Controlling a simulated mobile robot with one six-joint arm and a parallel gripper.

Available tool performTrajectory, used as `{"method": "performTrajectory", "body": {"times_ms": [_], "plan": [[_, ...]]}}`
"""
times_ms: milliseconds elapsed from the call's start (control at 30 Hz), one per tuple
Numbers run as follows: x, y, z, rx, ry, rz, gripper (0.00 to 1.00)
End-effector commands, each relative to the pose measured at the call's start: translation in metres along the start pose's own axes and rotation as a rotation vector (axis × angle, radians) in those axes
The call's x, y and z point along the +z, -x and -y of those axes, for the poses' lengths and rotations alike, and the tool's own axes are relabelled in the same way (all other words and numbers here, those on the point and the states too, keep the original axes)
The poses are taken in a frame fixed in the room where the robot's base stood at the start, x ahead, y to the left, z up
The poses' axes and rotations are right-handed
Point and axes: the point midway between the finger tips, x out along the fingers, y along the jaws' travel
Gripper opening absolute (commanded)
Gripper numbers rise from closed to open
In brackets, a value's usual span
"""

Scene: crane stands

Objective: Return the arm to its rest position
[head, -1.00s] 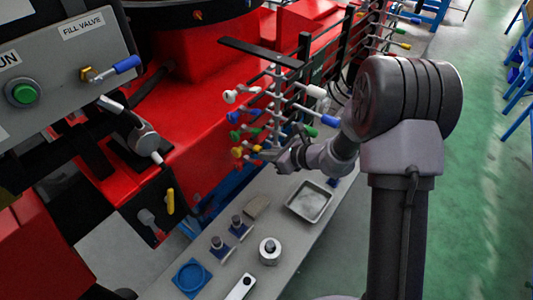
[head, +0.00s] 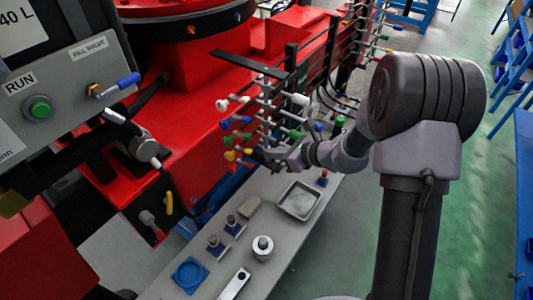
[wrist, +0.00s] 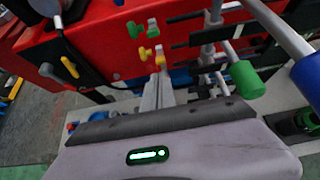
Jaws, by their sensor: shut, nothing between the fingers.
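My arm (head: 425,110) rises at the right of the head view and bends left toward the valve rack. My gripper (head: 274,157) is at its end, close to the coloured valve handles (head: 235,140), with its tips partly lost among them. In the wrist view my gripper (wrist: 158,88) shows as two grey fingers together with nothing between them. A green handle (wrist: 245,80) and a blue handle (wrist: 308,75) stand close on its right. Yellow and green levers (wrist: 145,50) are beyond the tips. Whether the gripper touches any handle, I cannot tell.
A grey bench (head: 315,225) below the rack holds a metal tray (head: 299,200), a metal cylinder (head: 263,247) and a blue square holder (head: 190,274). A control panel (head: 60,80) is at the left.

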Motion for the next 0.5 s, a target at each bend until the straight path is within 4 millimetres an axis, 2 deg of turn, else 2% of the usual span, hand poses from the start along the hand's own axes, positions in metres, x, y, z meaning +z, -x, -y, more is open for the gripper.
{"method": "performTrajectory", "body": {"times_ms": [133,500], "plan": [[0.005,0.0099,0.0019,0.004,0.0,-0.003,0.0],[0.0031,0.0106,0.0018,0.006,0.0,-0.005,0.0]]}}
